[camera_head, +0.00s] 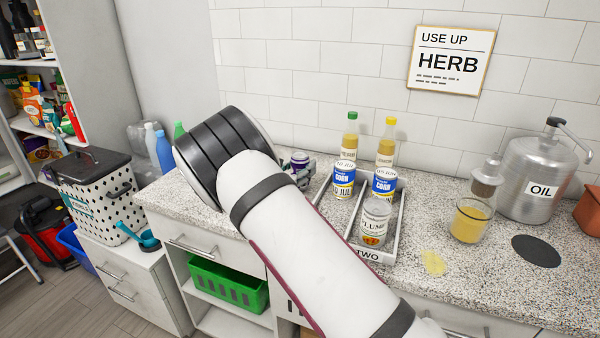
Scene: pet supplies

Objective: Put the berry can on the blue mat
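A small can with purple on it (299,159) shows just past my arm, at the back of the counter near the wall. Its label is too small to read, so I cannot tell for sure that it is the berry can. My gripper (304,172) is mostly hidden behind my arm; only some grey parts show right beside and below this can. I cannot tell whether its fingers are closed on the can. No blue mat shows in this view; my arm hides part of the counter.
Bottles (164,152) stand at left.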

